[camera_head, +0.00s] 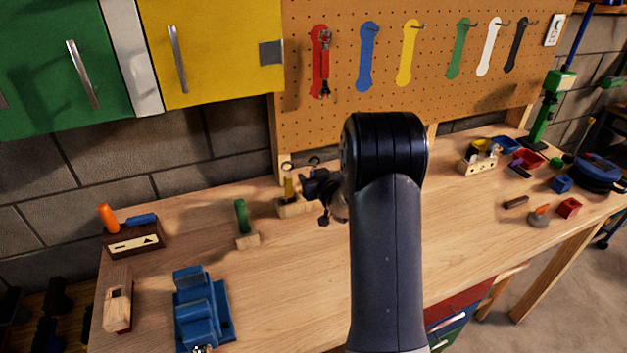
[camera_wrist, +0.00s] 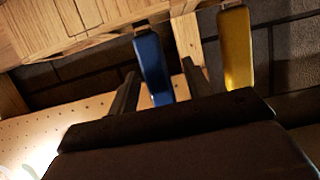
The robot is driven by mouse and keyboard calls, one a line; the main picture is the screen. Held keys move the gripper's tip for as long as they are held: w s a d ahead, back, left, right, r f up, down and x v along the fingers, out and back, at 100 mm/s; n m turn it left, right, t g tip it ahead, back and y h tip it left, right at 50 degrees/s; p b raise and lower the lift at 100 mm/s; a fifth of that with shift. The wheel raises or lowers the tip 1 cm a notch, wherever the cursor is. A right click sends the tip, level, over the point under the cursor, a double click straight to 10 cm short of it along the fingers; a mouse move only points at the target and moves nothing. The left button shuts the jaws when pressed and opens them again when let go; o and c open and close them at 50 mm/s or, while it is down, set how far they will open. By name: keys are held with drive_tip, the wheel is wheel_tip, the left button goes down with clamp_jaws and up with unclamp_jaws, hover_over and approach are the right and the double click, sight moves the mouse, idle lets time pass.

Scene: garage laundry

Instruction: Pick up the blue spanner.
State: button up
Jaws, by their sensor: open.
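In the wrist view a blue bar-shaped tool (camera_wrist: 152,66), which looks like the blue spanner, stands from a wooden piece. My gripper (camera_wrist: 160,67) is open, with one finger on each side of it in the picture; I cannot tell how deep it lies between them or whether they touch it. Its lower end is hidden behind the gripper body. In the head view my gripper (camera_head: 318,190) is partly behind my arm, near a wooden holder (camera_head: 291,209), and I cannot make out the blue tool there. A blue spanner-shaped piece (camera_head: 368,57) is on the pegboard.
A yellow tool (camera_wrist: 236,48) stands close beside the blue one. A green tool (camera_head: 241,214) in a wooden block, a blue vise (camera_head: 199,308) and an orange-handled tool (camera_head: 107,217) are at left on the bench. Small bins (camera_head: 527,158) stand at right.

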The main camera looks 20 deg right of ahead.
drive_tip(key=shift+x, duration=0.85)
